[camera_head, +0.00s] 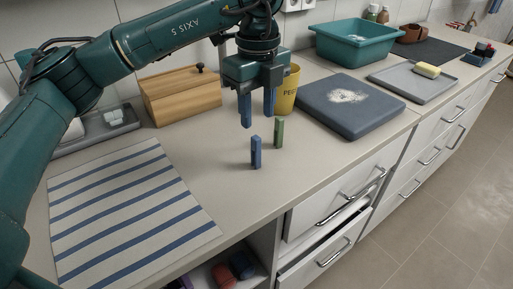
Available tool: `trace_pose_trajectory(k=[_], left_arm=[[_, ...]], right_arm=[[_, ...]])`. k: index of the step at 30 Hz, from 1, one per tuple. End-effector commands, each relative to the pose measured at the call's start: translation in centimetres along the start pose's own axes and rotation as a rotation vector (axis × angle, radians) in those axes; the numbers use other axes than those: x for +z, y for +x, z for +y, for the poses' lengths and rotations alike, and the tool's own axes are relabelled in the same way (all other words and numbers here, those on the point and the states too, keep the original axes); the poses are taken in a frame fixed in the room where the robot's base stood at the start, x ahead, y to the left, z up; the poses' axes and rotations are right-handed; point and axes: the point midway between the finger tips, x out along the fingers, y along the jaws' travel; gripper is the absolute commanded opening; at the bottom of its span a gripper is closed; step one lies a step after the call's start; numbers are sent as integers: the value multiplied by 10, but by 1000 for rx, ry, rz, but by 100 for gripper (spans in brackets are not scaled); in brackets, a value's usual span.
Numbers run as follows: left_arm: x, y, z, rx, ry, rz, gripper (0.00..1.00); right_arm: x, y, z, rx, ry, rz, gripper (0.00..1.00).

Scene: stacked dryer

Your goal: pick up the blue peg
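The blue peg (256,152) stands upright on the counter, in front of a green peg (279,133) and a little to its left. My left gripper (257,108) hangs above and behind the blue peg in the picture, with its two blue fingers pointing down. The fingers are apart with nothing visible between them. They do not appear to touch the peg. My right gripper does not show.
A yellow cup (289,91) stands just behind the pegs. A dark grey slab (350,108) lies to the right. A striped cloth (125,215) lies on the left, and a wooden box (180,95) is behind it. A drawer (345,200) sits below the counter edge.

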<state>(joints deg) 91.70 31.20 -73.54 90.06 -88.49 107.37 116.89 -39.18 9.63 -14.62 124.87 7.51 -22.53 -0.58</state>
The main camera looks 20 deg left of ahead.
Motion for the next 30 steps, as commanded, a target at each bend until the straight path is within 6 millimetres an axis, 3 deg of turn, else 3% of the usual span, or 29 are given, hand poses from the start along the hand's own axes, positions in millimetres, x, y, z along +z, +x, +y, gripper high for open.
trace_pose_trajectory(k=[18,26,30], left_arm=[[3,70,3,1,1,1,40],[3,74,2,-1,0,1,40],[3,74,2,-1,0,1,31]], right_arm=[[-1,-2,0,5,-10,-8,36],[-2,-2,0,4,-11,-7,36],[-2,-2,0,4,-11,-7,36]])
